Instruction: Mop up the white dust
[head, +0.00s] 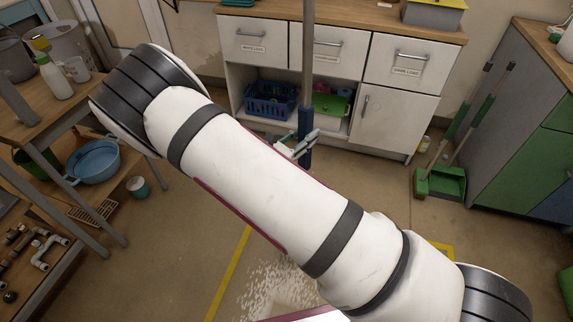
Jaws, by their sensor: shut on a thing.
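A tall grey pole with a dark blue grip (304,150) stands upright ahead, in front of the cabinet. My gripper (300,144) is shut on the pole at this blue grip. My arm hides the pole's lower part, so I cannot see its foot or any mop head. White dust (268,287) lies scattered in flecks on the brown floor near the bottom centre. My arm covers part of the dusty area.
A white cabinet (395,118) with a blue basket (268,100) stands behind the pole. A wooden bench with a blue basin (93,160) is at left. A green dustpan (440,183) and brushes are at right. Yellow floor tape (229,272) runs beside the dust. Floor between is open.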

